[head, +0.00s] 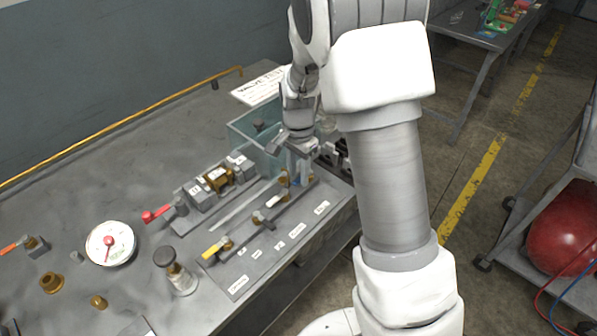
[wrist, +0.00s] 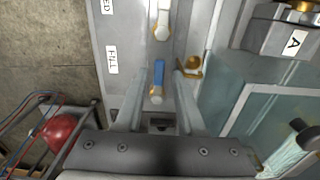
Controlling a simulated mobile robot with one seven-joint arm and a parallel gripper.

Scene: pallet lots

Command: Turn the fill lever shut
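The fill lever has a blue handle (wrist: 159,73) on a brass pivot, beside a label reading FILL (wrist: 112,60). In the wrist view the handle points up the picture, along the panel's length. My gripper (wrist: 157,88) is open, with one finger on each side of the blue handle. Gaps show between handle and fingers in that view; contact is hard to judge. In the head view my gripper (head: 297,150) is over the panel's far end, and the arm partly hides the lever there.
A white lever (wrist: 162,18) stands further along the same panel. In the head view a yellow lever (head: 213,249) is at its near end. A clear tank (head: 245,130) is close beside my gripper. A gauge (head: 111,243) and a red lever (head: 157,213) stand left.

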